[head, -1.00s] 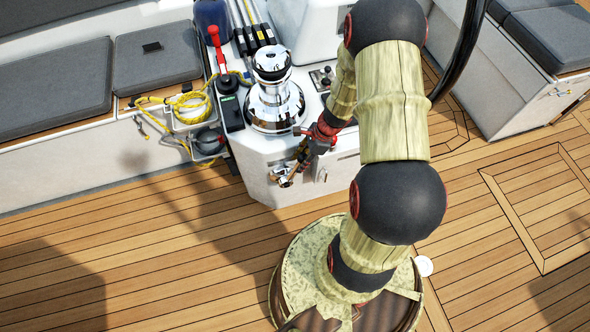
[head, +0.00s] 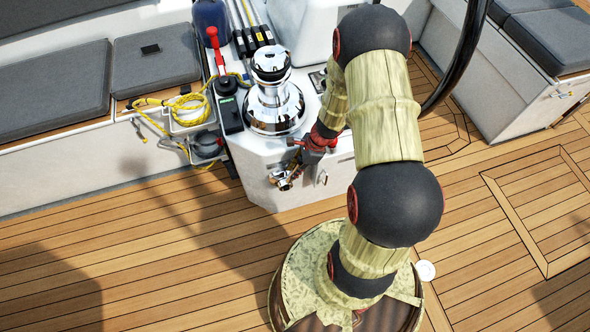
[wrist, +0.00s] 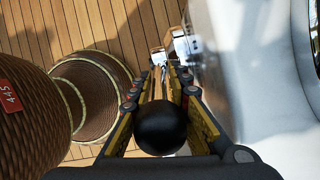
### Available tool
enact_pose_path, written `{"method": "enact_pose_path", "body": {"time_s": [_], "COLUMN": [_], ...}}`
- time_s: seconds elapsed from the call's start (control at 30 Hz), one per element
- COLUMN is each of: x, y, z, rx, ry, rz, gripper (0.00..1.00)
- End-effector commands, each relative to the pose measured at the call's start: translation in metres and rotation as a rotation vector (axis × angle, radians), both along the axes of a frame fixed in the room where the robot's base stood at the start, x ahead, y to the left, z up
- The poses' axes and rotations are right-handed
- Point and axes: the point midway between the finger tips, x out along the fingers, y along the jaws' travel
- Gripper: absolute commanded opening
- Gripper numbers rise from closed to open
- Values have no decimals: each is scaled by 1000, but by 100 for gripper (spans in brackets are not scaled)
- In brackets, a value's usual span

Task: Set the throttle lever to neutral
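The throttle lever's black ball knob (wrist: 160,128) is large and close in the wrist view. It lies between the two fingers of my gripper (wrist: 169,82), near the palm, and fills most of the width between them. I cannot tell whether the fingers press on it. The chrome lever base (wrist: 182,46) shows beyond the fingertips. In the head view this chrome base (head: 284,179) sits on the front face of the white console (head: 258,160). My gripper (head: 292,168) is right at it there. The knob and most of the lever are hidden in the head view.
A chrome winch (head: 273,95) stands on the console just above the lever. A red-handled lever (head: 212,38) and yellow rope (head: 188,103) are to its left. A black steering wheel rim (head: 455,65) is at the right. The wooden deck (head: 120,250) in front is clear.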

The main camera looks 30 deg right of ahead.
Motion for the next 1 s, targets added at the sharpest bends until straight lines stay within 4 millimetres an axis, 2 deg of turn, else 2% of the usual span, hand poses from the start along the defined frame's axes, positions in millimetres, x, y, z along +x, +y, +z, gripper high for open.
{"method": "enact_pose_path", "body": {"time_s": [0.27, 1.0], "x": [0, 1], "y": [0, 3], "z": [0, 2], "rx": [0, -16], "ry": [0, 6], "rz": [0, 2], "gripper": [0, 0]}}
